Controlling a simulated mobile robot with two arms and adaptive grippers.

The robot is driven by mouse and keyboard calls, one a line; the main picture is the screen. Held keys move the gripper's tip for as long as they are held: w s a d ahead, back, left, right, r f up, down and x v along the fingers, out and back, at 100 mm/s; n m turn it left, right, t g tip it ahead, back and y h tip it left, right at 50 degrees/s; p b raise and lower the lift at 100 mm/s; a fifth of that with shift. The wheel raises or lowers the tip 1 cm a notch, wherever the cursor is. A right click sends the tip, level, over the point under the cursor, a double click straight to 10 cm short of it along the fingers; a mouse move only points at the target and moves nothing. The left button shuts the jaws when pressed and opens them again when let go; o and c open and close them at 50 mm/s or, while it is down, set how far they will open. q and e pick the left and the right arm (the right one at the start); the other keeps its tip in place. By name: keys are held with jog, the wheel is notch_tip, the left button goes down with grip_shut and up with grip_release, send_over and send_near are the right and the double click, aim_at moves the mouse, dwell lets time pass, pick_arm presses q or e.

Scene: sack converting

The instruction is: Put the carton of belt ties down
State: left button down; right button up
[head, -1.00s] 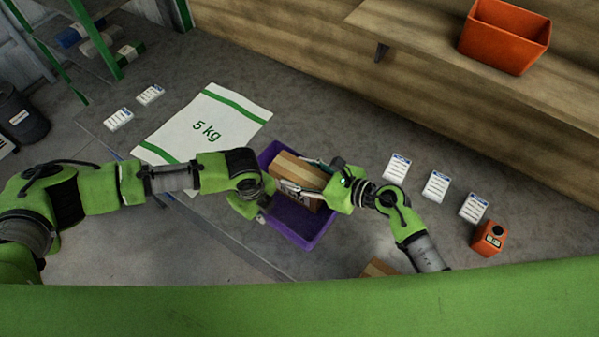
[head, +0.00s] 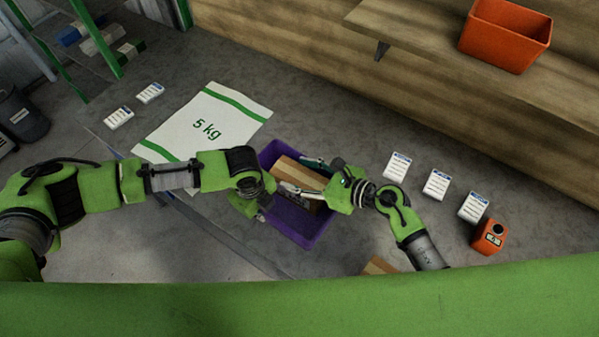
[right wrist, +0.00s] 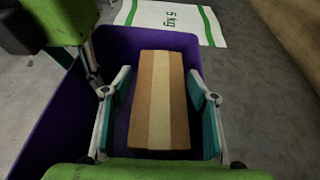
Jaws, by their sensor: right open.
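The carton of belt ties (head: 287,168) is a brown box with a paler tape band along its top. It sits inside a purple tote (head: 300,229), and the right wrist view shows the carton (right wrist: 158,100) between my right fingers. My right gripper (head: 303,176) is open, one finger along each long side of the carton, with gaps showing in the right wrist view (right wrist: 162,112). My left gripper (head: 262,211) is at the tote's left wall; its fingers are largely hidden, and I cannot tell whether they grip the rim.
A flat white 5 kg sack (head: 207,123) lies left of the tote. Several white label cards (head: 436,185) and an orange device (head: 490,236) lie to the right. Another box (head: 378,266) is partly hidden near the front. An orange bin (head: 505,37) stands on the shelf behind.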

jog(key=v, duration=1.2)
jog(key=shift+r, duration=0.35)
pick_arm(q)
jog(key=c, duration=2.2)
grip_release()
jog(key=shift+r, duration=0.1)
jog(key=r, duration=1.2)
jog(key=shift+s+a, duration=0.25)
jog(key=shift+f, duration=0.1)
